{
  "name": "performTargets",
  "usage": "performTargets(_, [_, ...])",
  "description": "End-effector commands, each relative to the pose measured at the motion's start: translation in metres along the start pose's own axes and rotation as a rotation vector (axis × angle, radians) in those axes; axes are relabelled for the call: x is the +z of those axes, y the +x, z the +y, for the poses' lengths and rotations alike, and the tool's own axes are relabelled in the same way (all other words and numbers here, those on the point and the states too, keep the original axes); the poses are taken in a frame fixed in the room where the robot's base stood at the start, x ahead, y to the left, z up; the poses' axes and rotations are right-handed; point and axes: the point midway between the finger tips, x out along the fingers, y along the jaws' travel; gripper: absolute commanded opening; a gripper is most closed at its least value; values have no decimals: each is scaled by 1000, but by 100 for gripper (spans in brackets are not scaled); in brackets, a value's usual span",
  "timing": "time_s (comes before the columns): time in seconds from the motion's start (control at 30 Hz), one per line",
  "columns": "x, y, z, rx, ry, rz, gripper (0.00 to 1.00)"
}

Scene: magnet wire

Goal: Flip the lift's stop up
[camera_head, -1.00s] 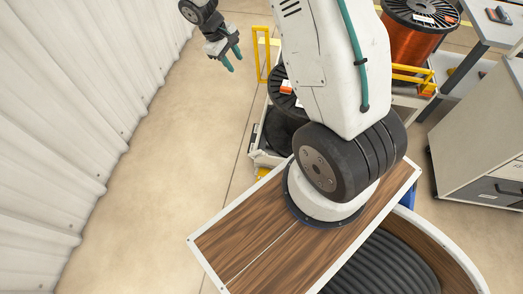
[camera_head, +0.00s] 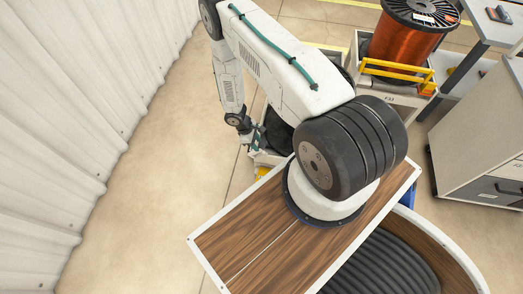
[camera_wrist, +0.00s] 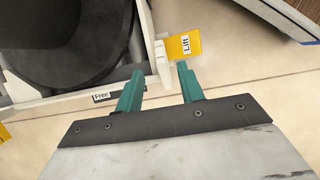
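A yellow plate labelled "Lift" (camera_wrist: 187,44) shows in the wrist view. It sticks out from a white bracket (camera_wrist: 161,60) at the corner of a white-framed unit (camera_wrist: 147,25). My gripper (camera_wrist: 159,71) is open, its two teal fingers apart. The fingertips are just below the bracket and plate in the picture; I cannot tell whether they touch. Nothing is held between the fingers. In the head view my gripper (camera_head: 256,138) hangs low at the left side of the white unit (camera_head: 262,157). My arm hides much of that unit there.
A black spool (camera_wrist: 65,40) sits inside the unit, with a "Free" label (camera_wrist: 103,95) on its edge. In the head view, a copper wire spool (camera_head: 405,42) stands behind a yellow bar (camera_head: 398,70). A grey cabinet (camera_head: 480,140) stands right. The floor at left (camera_head: 150,190) is clear.

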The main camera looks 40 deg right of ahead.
Motion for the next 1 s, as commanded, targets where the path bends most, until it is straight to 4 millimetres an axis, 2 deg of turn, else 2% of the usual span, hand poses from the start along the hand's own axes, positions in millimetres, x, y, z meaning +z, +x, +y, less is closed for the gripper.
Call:
performTargets(0.2, [0, 36, -1, -2, 2, -1, 38])
performTargets(0.4, [0, 61, 0, -1, 2, -1, 38])
performTargets(0.77, [0, 68, 0, 1, 2, 0, 38])
performTargets(0.87, [0, 68, 0, 0, 2, 0, 16])
performTargets(0.9, [0, 68, 0, 1, 2, 0, 5])
performTargets(0.93, [0, 68, 0, 1, 2, 0, 0])
performTargets(1.0, [0, 68, 0, 1, 2, 0, 0])
